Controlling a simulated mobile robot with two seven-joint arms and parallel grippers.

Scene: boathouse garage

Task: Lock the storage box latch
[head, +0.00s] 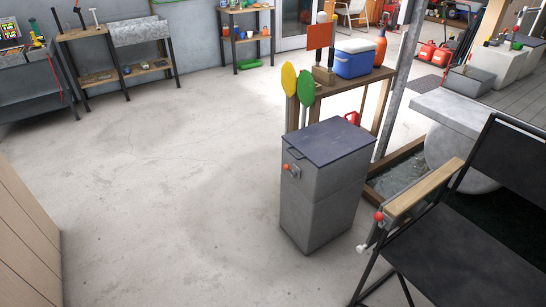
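The grey storage box (322,203) stands upright on the concrete floor, right of the middle of the head view. Its dark flat lid (331,141) looks closed, with a small dark handle at the left edge. The latch (293,171) is a small metal piece with a red-orange knob, high on the box's left-facing side. Whether the latch is locked is too small to tell. Neither of my grippers shows in this view.
Concrete floor (170,190) is clear to the left of the box. A black folding chair (455,245) stands close at the right. A wooden table (345,84) with a blue cooler (354,59) is behind the box. A wooden panel (25,245) fills the lower left.

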